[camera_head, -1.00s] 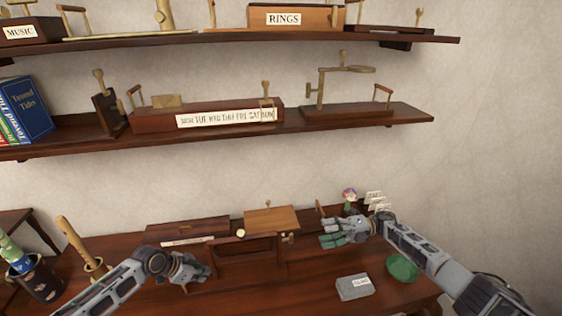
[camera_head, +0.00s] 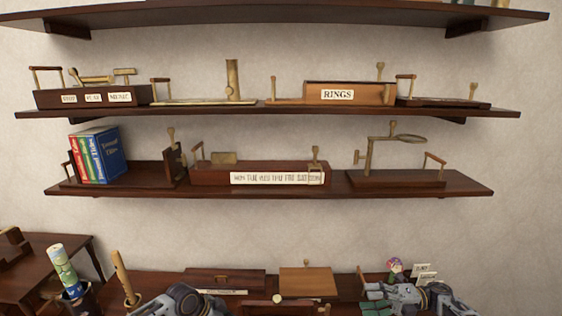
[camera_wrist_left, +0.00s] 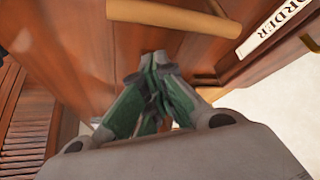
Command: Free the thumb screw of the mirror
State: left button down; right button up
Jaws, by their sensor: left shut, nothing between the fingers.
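A brass post on a wooden base (camera_head: 400,178) stands at the right end of the lower shelf. It carries a flat oval piece (camera_head: 402,138) on a side arm, which may be the mirror seen nearly edge-on. I cannot make out its thumb screw for sure. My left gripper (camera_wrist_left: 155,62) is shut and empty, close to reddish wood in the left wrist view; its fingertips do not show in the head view. My right gripper (camera_head: 374,302) is low on the right, over the desk, far below the shelf; its finger opening is unclear.
The lower shelf also holds books (camera_head: 98,155) and a long calendar box (camera_head: 255,174). A RINGS box (camera_head: 335,93) sits above. The desk below holds a wooden case (camera_head: 224,279), a lighter panel (camera_head: 307,282) and a small figurine (camera_head: 396,268).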

pick_arm(q)
jog(key=shift+r+p, duration=0.45)
jog(key=shift+r, duration=0.25)
jog(key=v, duration=1.2)
dwell(0.6)
